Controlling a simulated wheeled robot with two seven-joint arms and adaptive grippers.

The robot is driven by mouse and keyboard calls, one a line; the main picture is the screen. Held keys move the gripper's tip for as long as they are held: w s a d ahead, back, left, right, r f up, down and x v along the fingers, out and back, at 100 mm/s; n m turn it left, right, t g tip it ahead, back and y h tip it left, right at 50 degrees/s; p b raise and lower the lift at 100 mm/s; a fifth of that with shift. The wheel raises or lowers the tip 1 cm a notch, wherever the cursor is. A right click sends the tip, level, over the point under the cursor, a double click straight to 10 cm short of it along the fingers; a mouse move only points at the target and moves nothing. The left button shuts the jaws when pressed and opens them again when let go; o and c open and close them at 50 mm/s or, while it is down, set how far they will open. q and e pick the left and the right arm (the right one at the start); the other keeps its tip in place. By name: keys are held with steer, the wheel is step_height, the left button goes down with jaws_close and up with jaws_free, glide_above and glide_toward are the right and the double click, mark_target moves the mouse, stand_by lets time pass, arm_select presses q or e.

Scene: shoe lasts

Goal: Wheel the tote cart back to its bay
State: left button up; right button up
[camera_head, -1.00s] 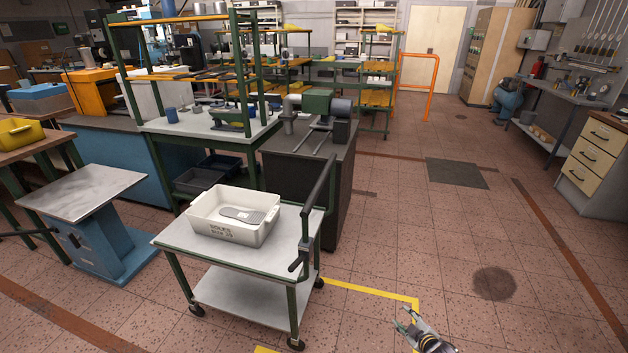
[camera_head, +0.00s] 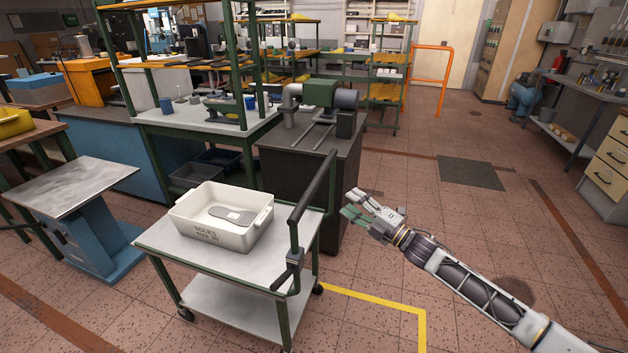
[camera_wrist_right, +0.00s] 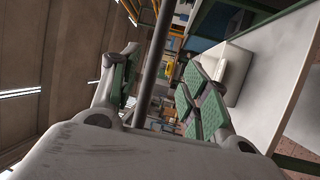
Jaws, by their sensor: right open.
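The cart (camera_head: 215,270) has a pale top, a lower shelf, green legs and dark castors. A white tote (camera_head: 222,237) with a grey flat piece in it stands on top. The cart's dark push handle (camera_head: 313,193) rises on its right side. My right gripper (camera_head: 350,205) is open and empty, a little right of the handle in the head view. In the right wrist view the handle bar (camera_wrist_right: 154,70) shows beyond the gap between the open fingers (camera_wrist_right: 160,92). Contact is not visible. A yellow floor line (camera_head: 385,300) runs right from the cart and turns toward me. My left gripper is out of view.
A dark machine bench (camera_head: 300,155) stands close behind the cart. A blue stand with a grey top (camera_head: 85,190) is on the left. Open tiled floor lies to the right, with a dark mat (camera_head: 470,173) and an orange rail (camera_head: 445,72) further back.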

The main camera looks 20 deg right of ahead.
mark_target(318, 180)
steer(key=shift+a+r, duration=0.15)
steer(key=shift+r, duration=0.05)
steer(key=shift+w, duration=0.1)
steer(key=shift+x, duration=6.75)
jaws_close()
